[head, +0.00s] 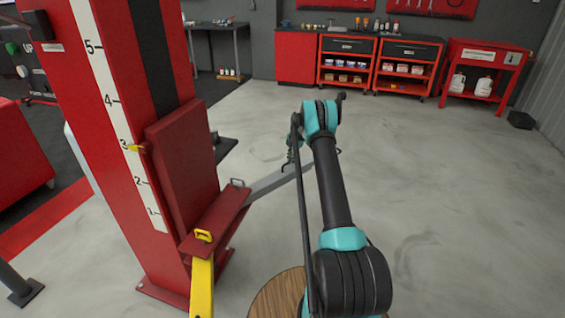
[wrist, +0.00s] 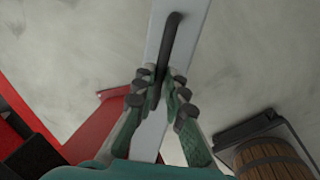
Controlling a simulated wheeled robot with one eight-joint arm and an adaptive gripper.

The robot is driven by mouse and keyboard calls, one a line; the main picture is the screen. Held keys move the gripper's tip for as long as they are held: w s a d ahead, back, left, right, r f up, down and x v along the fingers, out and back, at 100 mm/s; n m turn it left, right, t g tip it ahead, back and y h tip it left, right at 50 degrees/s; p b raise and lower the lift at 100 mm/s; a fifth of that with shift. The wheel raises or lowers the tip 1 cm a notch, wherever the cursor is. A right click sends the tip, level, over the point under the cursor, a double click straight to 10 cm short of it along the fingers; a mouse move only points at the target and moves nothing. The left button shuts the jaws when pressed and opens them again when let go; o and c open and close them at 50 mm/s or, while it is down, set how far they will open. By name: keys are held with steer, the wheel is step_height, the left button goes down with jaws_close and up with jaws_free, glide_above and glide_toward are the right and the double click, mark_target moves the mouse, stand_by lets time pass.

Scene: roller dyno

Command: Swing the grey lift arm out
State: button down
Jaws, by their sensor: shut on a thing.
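The grey lift arm (head: 270,183) reaches out from the red carriage (head: 217,218) on the red lift post, toward the upper right in the head view. In the wrist view the grey lift arm (wrist: 152,132) runs up the middle, with a dark bar handle (wrist: 170,45) on top of it. My gripper (wrist: 157,88) is shut on this handle, with fingers on both sides of it. In the head view my gripper (head: 293,150) is small and partly hidden behind my arm. A yellow lift arm (head: 202,285) points toward the bottom of the head view.
The red post (head: 115,110) with a number scale stands at left. A round wooden top (head: 275,297) is low in front, beside my arm. Red tool carts (head: 345,65) line the back wall. The concrete floor (head: 450,190) at right is clear.

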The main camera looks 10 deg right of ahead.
steer(key=shift+w+a+r, duration=0.1)
steer(key=shift+w+a, duration=0.15)
steer(key=shift+w, duration=0.2)
steer(key=shift+a, duration=0.1)
steer(key=c, duration=1.6)
jaws_free()
steer(key=shift+w, duration=0.1)
steer(key=shift+r, duration=0.15)
steer(key=r, duration=0.3)
steer(key=s+d+r, duration=0.1)
steer(key=r, duration=0.3)
steer(key=s+r, duration=0.1)
steer(key=r, duration=0.3)
steer(key=shift+d+r, duration=0.15)
